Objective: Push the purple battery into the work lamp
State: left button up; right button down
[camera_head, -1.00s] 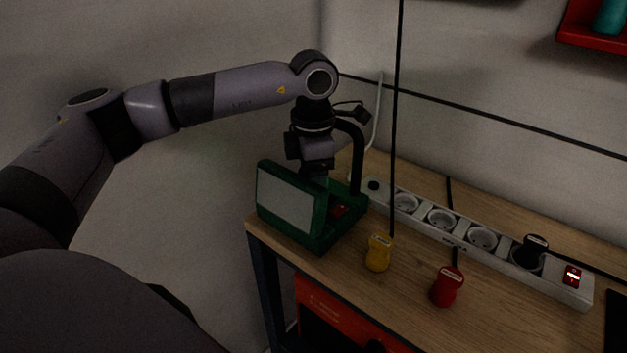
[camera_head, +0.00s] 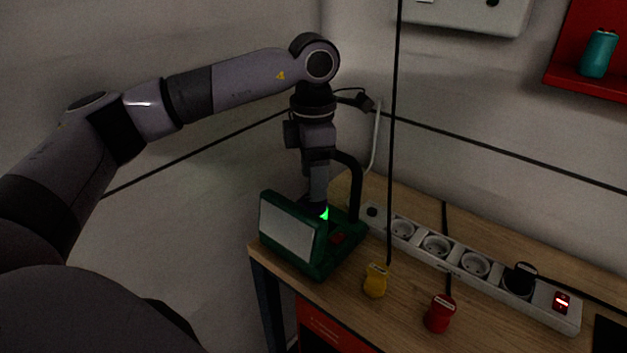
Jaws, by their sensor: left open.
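The green work lamp (camera_head: 318,262), with a pale front panel (camera_head: 287,228), stands at the table's left end. My left gripper (camera_head: 318,208) points straight down just behind the panel, above the lamp body. It is open; its fingertips are partly hidden. A small bright green light (camera_head: 324,214) shows at its lower end; I cannot tell if it belongs to the lamp. I see no purple battery; it may be hidden behind the panel or gripper. My right gripper is out of view.
A power strip (camera_head: 455,262) with a black plug (camera_head: 521,277) runs along the table's back. A yellow item (camera_head: 376,281) and a red item (camera_head: 440,314) lie in front of it. A black cord (camera_head: 396,110) hangs before the wall. A red shelf (camera_head: 590,85) holds a teal item (camera_head: 598,53).

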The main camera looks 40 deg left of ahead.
pick_arm(q)
jog(key=shift+r, duration=1.25)
jog(key=shift+s+f, duration=0.1)
